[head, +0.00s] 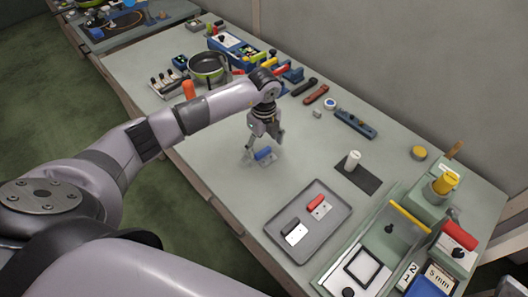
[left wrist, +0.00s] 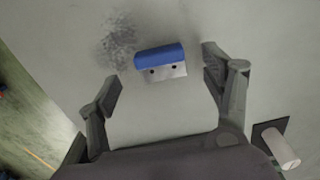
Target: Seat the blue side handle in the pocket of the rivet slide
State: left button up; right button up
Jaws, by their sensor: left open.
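The blue side handle (head: 264,154) lies on the grey-green table, a blue grip with a metal plate that has two dark holes; it also shows in the left wrist view (left wrist: 160,56). My left gripper (head: 265,141) is open just above it. In the left wrist view its two fingers (left wrist: 163,82) stand apart, with the handle between and a little beyond them, not gripped. A green machine (head: 393,236) at the front right, with a yellow bar and a black-framed white square, looks like the rivet slide. I cannot make out its pocket clearly. My right gripper is not in view.
A grey tray (head: 330,233) holds a red and a black handle with pale plates. A white cylinder (head: 352,160) stands on a dark mat. The table around the blue handle is clear.

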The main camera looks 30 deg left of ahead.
aim_at(264, 152)
pick_arm(q)
jog(key=shift+f, duration=1.65)
jog(key=shift+c, duration=0.2)
jog(key=c, duration=1.2)
